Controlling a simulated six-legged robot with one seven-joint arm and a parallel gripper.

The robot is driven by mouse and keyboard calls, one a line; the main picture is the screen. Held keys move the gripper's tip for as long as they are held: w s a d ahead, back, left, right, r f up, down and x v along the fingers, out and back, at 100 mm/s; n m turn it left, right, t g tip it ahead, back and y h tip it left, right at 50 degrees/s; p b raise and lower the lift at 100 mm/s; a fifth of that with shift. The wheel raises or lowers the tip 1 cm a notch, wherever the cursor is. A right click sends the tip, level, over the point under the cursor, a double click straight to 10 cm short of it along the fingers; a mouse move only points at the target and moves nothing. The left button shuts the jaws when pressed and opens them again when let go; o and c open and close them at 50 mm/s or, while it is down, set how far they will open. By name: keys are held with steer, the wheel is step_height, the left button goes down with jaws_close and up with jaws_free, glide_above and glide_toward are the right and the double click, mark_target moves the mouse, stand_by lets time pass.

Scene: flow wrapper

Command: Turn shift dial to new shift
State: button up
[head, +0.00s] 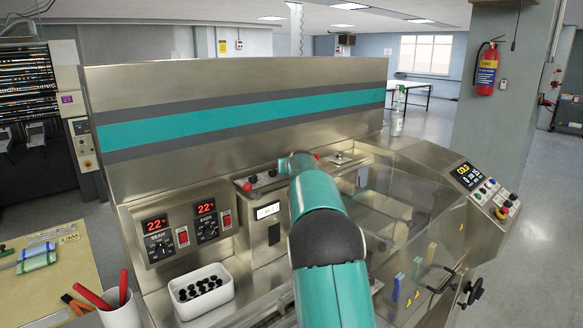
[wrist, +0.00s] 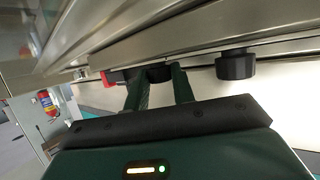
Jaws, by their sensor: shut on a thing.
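My gripper (wrist: 160,88) has its two dark green fingers on either side of a small black dial (wrist: 158,73), shut on it. The dial sits under a metal ledge in the wrist view; its markings are not visible, so I cannot tell its setting. A second black knob (wrist: 235,64) stands free to the right, and a red part (wrist: 108,77) is just left of the fingers. In the head view my teal arm reaches to the machine's upper ledge and hides the fingers and the held dial. A black knob (head: 272,173) and a red knob (head: 318,157) show on either side.
Temperature displays with dials (head: 158,240) are on the left panel, above a white tray (head: 204,290) of black pieces. A clear guard (head: 420,235) covers the right side, near a control box (head: 484,190). A cup with red-handled tools (head: 120,312) stands at lower left.

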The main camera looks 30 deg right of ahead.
steer(key=shift+a+f+m+h, duration=0.15)
steer(key=shift+f+m+h, duration=0.25)
steer(key=shift+m+h, duration=0.1)
steer(key=shift+m+g+h, duration=0.3)
steer(key=shift+g+h, duration=0.1)
steer(key=shift+f+m+g+h, duration=0.1)
steer(key=shift+m+g+h, duration=0.2)
steer(key=shift+m+g, duration=0.1)
steer(key=shift+m+h, duration=0.4)
steer(key=shift+r, duration=0.2)
steer(key=o, duration=0.7)
steer(key=shift+r, duration=0.1)
steer(key=shift+w+r, duration=0.1)
steer(key=shift+r, duration=0.05)
